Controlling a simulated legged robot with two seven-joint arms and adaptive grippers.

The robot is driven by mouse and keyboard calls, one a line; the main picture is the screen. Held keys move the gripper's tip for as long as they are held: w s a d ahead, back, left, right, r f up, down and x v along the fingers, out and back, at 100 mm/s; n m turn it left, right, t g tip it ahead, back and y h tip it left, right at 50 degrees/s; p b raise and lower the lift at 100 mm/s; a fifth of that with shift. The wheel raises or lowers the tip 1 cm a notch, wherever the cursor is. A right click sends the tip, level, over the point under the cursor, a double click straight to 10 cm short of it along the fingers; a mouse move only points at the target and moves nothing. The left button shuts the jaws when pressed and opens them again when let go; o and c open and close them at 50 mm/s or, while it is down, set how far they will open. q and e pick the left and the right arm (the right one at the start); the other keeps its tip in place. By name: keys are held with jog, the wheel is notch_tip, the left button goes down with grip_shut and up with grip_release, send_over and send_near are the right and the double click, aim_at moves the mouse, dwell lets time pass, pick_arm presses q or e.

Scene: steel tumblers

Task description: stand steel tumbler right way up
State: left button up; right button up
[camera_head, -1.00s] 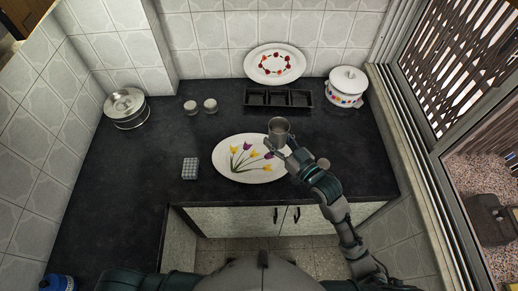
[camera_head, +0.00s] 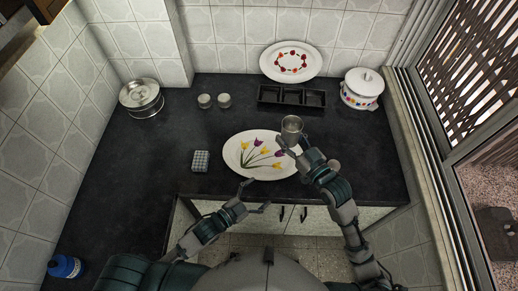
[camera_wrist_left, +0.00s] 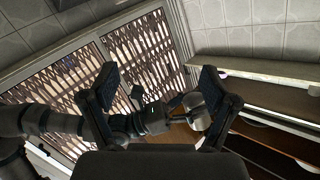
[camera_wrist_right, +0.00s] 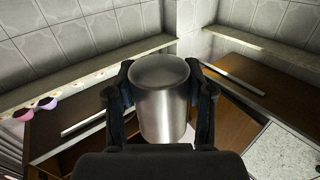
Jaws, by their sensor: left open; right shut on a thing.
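The steel tumbler (camera_head: 292,127) is above the right edge of the tulip plate (camera_head: 235,158) in the head view. My right gripper (camera_head: 290,145) is shut on it, one finger at each side. In the right wrist view the tumbler (camera_wrist_right: 162,112) sits between the fingers of the right gripper (camera_wrist_right: 160,95), its round, wider-looking end toward the top. I cannot tell for certain whether that end is the mouth. My left gripper (camera_head: 255,197) is open and empty near the counter's front edge. The left gripper's spread fingers (camera_wrist_left: 160,88) also show in the left wrist view.
Behind the tumbler are a black sectioned tray (camera_head: 292,97), a fruit-patterned plate (camera_head: 290,48) and a white lidded pot (camera_head: 362,88). The left counter is mostly clear.

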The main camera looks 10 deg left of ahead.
aim_at(291, 133)
jog(key=shift+w, duration=0.1)
pick_arm(q)
jog(key=w+r+n+h, duration=0.1)
jog(key=w+r+h, duration=0.15)
jog(key=r, duration=0.75)
jog(key=w+r+n+h, duration=0.1)
jog(key=w+r+n, duration=0.15)
jog(key=r, duration=0.65)
pick_arm(e)
jog(key=shift+a, duration=0.1)
pick_arm(q)
jog(key=shift+m+g, duration=0.35)
jog(key=shift+g, duration=0.15)
jog(key=x, duration=1.2)
jog(key=shift+r, duration=0.15)
pick_arm(e)
jog(key=shift+d, duration=0.2)
pick_arm(q)
jog(key=shift+a, duration=0.1)
pick_arm(e)
jog(key=shift+a, duration=0.1)
pick_arm(q)
jog(key=shift+a, duration=0.1)
jog(key=shift+c, duration=1)
jog(key=c, duration=1.1)
pick_arm(e)
jog(key=o, duration=1.6)
jog(key=shift+c, duration=0.2)
